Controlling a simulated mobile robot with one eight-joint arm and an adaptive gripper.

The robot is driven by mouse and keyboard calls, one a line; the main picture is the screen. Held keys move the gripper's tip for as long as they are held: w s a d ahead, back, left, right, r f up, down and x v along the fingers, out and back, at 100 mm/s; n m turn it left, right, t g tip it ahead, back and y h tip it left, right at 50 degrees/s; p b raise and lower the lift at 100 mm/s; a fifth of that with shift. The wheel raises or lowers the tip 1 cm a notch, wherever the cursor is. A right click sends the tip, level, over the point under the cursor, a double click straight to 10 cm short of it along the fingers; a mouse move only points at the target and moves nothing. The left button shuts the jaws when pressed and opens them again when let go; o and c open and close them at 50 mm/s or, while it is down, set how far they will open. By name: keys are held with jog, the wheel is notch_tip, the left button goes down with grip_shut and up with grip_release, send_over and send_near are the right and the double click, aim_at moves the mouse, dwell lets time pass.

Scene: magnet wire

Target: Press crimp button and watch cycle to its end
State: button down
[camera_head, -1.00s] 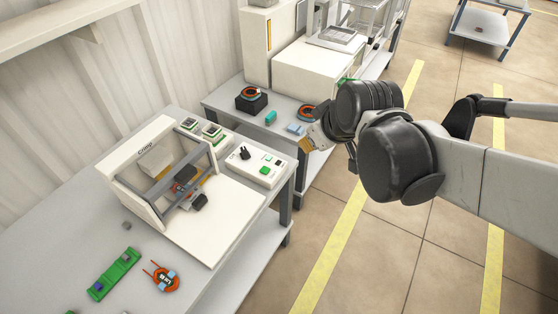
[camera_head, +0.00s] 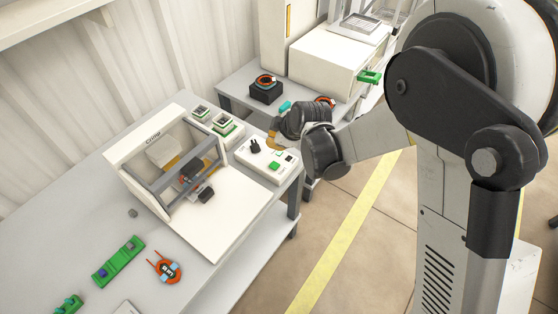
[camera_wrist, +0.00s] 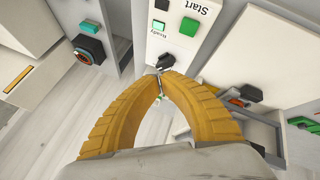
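The white control box (camera_head: 245,160) stands at the right end of the bench, with a green button (camera_head: 274,166) and a black lever-like part (camera_head: 255,145). In the wrist view, the panel (camera_wrist: 165,65) shows "Start" and "Ready" lettering, a larger green button (camera_wrist: 187,35) and a small green square (camera_wrist: 157,26). My gripper (camera_wrist: 160,72) has its yellow fingertips together, beside the black part (camera_wrist: 181,58) and apart from the green button. In the head view, my gripper (camera_head: 273,142) hangs over the box's back edge. The crimp press (camera_head: 150,190) stands left of the box.
An orange coil (camera_head: 166,268) and a green fixture (camera_head: 118,261) lie at the bench front. A second table carries a black block with a coil (camera_head: 265,90) and a white machine (camera_head: 325,67).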

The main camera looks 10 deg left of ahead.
aim_at(274, 166)
jog(key=shift+f, duration=0.1)
notch_tip(274, 166, down, 9)
jog(key=b, duration=0.6)
jog(key=shift+r, duration=0.2)
dwell(1.3)
jog(key=shift+f+b, duration=0.45)
jog(key=shift+b, duration=0.1)
